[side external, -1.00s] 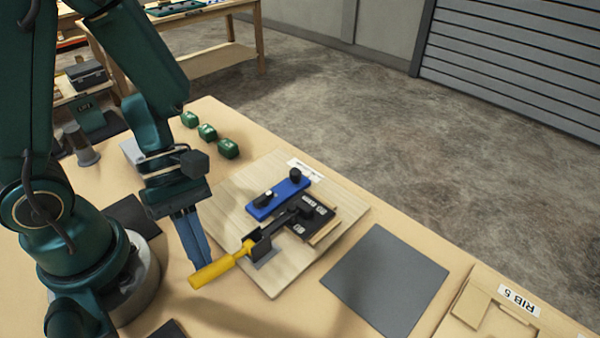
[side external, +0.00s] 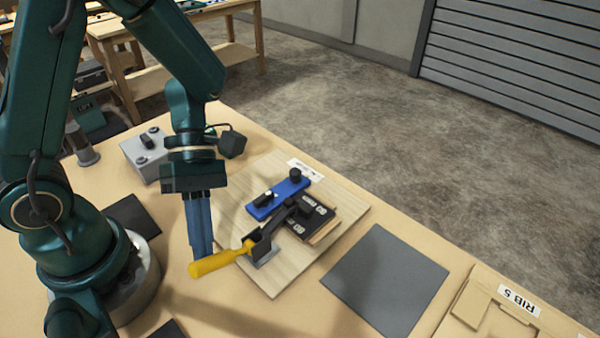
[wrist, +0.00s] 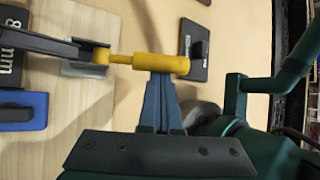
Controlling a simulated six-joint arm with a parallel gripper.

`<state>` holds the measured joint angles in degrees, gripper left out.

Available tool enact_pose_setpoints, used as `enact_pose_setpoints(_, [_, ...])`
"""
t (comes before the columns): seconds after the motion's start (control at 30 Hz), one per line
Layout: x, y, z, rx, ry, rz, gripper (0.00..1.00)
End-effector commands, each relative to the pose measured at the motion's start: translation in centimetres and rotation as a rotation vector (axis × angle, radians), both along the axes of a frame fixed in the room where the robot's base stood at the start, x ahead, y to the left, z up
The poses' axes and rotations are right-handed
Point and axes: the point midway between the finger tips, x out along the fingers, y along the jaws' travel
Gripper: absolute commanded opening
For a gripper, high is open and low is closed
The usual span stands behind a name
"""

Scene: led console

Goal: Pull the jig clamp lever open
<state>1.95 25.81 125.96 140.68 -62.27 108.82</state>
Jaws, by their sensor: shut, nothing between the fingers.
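The jig clamp lever has a yellow handle (side external: 218,261) on a dark clamp arm (side external: 272,228). It is fixed to a pale wooden board (side external: 283,283), and the handle sticks out past the board's left edge. My gripper (side external: 203,258) is shut and empty, with its blue fingers pointing down at the handle. In the wrist view, the fingertips of my gripper (wrist: 161,76) meet the side of the yellow handle (wrist: 150,63) near its free end. They are beside it, not around it; firm contact is hard to tell.
A blue block (side external: 278,196) and a dark plate (side external: 312,222) sit on the board by the clamp. A grey box (side external: 145,153) with knobs stands at the back left. A grey mat (side external: 385,280) lies to the right. The table between the mat and the board is clear.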

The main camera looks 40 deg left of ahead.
Motion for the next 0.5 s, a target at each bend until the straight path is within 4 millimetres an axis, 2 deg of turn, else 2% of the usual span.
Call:
enact_pose_setpoints(0.37, [1.6,0.0,1.7,0.000,0.362,0.001,0.00])
enact_pose_setpoints(0.5, [2.2,0.0,2.4,-0.001,0.370,0.002,0.00])
